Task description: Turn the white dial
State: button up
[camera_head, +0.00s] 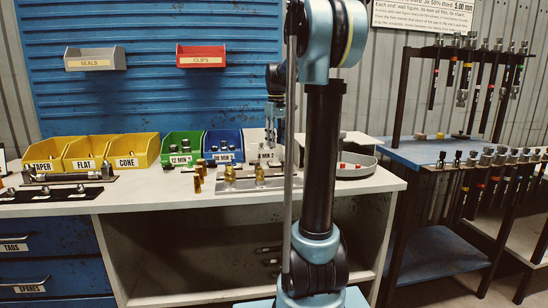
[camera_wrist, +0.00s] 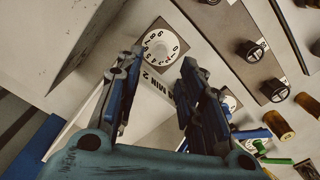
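The white dial (camera_wrist: 160,47) shows in the wrist view as a round white disc with dark numerals around its rim and a light centre, set on a grey plate. My gripper (camera_wrist: 159,62) has its two dark fingers spread apart, with nothing visible between them. The dial appears just beyond the fingertips, between them in the picture; I see no contact. A second round pale dial (camera_wrist: 230,102) is partly hidden behind the right finger. In the head view my gripper (camera_head: 272,128) points down over the bench near the white bin; the dial cannot be made out there.
A white bin (camera_head: 261,139) labelled MIN stands beside the blue bin (camera_head: 223,142) and green bin (camera_head: 181,145). Brass fittings (camera_head: 198,178) stand on the bench in front. Dark round knob-like parts (camera_wrist: 250,50) and brass pieces (camera_wrist: 276,124) lie right of the fingers.

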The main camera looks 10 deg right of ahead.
aim_at(276, 160)
notch_tip(276, 160, down, 7)
jog(key=shift+r, duration=0.15)
dwell(0.4)
grip_shut()
